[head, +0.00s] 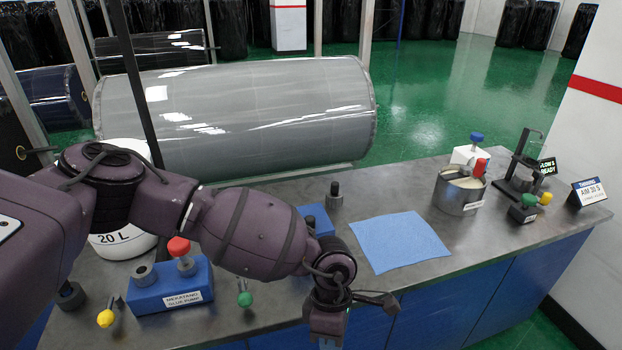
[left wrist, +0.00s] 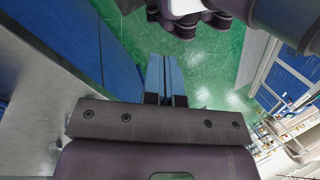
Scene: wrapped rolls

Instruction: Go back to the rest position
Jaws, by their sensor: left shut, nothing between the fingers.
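My left arm (head: 255,235) comes in from the left and reaches across the workbench. My left gripper (head: 329,343) hangs at the bottom edge of the head view, in front of the bench's front edge. Most of its fingers are cut off there. In the left wrist view the two fingers of the left gripper (left wrist: 164,60) lie close together, shut and empty, over green floor. My right gripper does not show in either view.
The grey workbench (head: 455,240) holds a blue cloth (head: 400,242), a metal pot (head: 459,194), a blue glue pump (head: 170,293), a timer sign (head: 587,192) and a white 20 L bucket (head: 122,246). A large wrapped roll (head: 240,110) lies behind it. Green floor is open at the right back.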

